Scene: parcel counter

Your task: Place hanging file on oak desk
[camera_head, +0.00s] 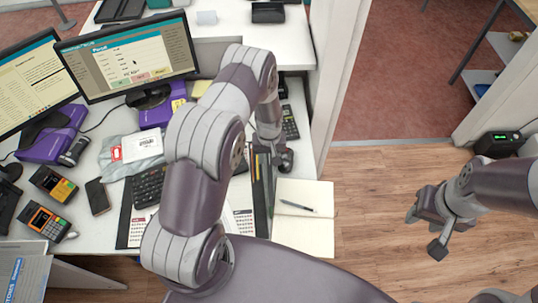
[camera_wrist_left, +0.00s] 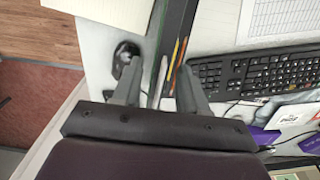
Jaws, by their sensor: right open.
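I cannot pick out the hanging file with certainty in either view. A wood-topped table (camera_head: 524,8), possibly the oak desk, is cut off at the upper right corner. My left gripper (camera_head: 272,160) is over the white counter (camera_head: 120,176), above a narrow dark strip with pencils; my arm hides part of this area. In the left wrist view its fingers (camera_wrist_left: 158,88) are apart, with the pencils (camera_wrist_left: 175,62) and dark strip (camera_wrist_left: 178,25) showing beyond them. I see nothing clearly held. My right gripper (camera_head: 424,231) is open and empty over the wooden floor.
An open notebook (camera_head: 305,232) with a pen lies right of the pencils. A partition (camera_head: 338,75) stands behind. The wooden floor (camera_head: 375,190) at right is clear.

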